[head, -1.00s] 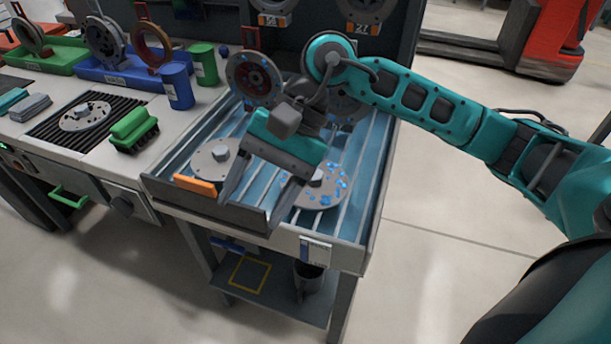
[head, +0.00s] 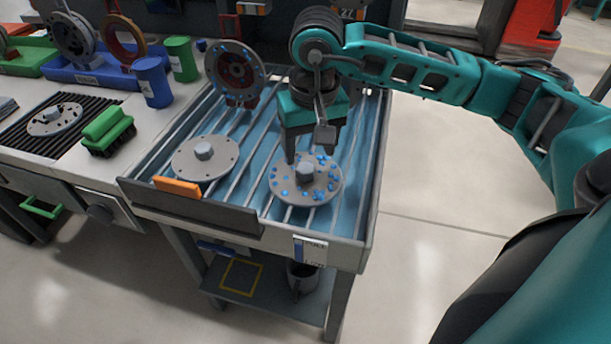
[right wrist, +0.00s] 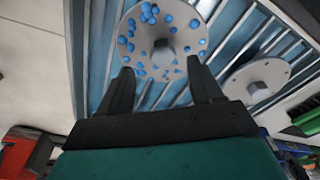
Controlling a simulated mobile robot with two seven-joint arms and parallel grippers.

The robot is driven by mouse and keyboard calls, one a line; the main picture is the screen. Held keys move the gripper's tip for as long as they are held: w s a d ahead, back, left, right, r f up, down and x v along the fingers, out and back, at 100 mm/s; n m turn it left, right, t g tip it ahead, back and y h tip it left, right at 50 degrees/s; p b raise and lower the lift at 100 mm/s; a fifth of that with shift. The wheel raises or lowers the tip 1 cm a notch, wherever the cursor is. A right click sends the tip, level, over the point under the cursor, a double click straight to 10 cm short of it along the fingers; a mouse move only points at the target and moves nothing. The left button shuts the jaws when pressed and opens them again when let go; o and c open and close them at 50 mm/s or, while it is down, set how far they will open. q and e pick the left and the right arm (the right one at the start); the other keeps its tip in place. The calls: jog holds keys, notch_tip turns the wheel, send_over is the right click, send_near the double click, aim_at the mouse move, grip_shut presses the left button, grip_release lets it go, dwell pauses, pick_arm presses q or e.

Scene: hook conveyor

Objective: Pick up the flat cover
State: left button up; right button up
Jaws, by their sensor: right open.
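Two flat round grey covers with raised central knobs lie in the blue slatted tray. The right cover (head: 323,187) is speckled with blue dots; the left cover (head: 190,165) looks plain. My right gripper (head: 310,153) is open and empty, pointing down just behind and above the speckled cover's knob (head: 305,169). In the right wrist view, the speckled cover (right wrist: 190,40) lies just beyond my open fingertips (right wrist: 160,68), its knob between their lines. The plain cover (right wrist: 257,80) is to the right there. I cannot tell whether a fingertip touches anything. My left gripper is out of view.
The tray has a raised front edge (head: 225,218) with an orange block (head: 177,187) at it. An upright round flange (head: 236,72) stands at the tray's back. A green brush (head: 108,131) and a blue cup (head: 152,82) stand on the left bench.

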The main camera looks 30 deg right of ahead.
aim_at(305, 167)
jog(key=f, duration=0.2)
jog(key=w+f, duration=0.1)
jog(key=f, duration=0.2)
jog(key=shift+c, duration=0.5)
jog(key=shift+r, duration=0.1)
grip_shut()
